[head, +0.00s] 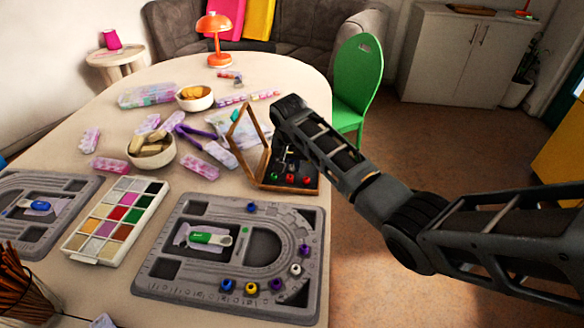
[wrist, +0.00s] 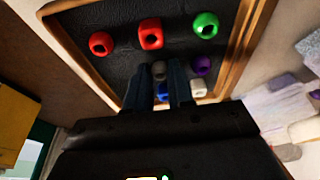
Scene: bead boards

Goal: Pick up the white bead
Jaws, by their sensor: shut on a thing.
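My gripper (wrist: 161,68) is down inside an open wooden box (head: 262,184) with a dark lining. It is shut on a grey bead (wrist: 158,71) between its fingertips. A white bead (wrist: 198,88) sits in the box just right of the right finger in the wrist view. A blue bead (wrist: 163,92) shows between the fingers, nearer the palm in the picture. Another white bead (head: 295,269) sits on the grey bead board (head: 180,284) in the head view. My arm hides part of the box in the head view.
The box also holds a purple bead (wrist: 202,66), a green bead (wrist: 205,25) and two red beads (wrist: 150,33). The box's raised lid (head: 240,128) stands left of my gripper. A color tray (head: 74,242) and bowls (head: 151,158) share the table.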

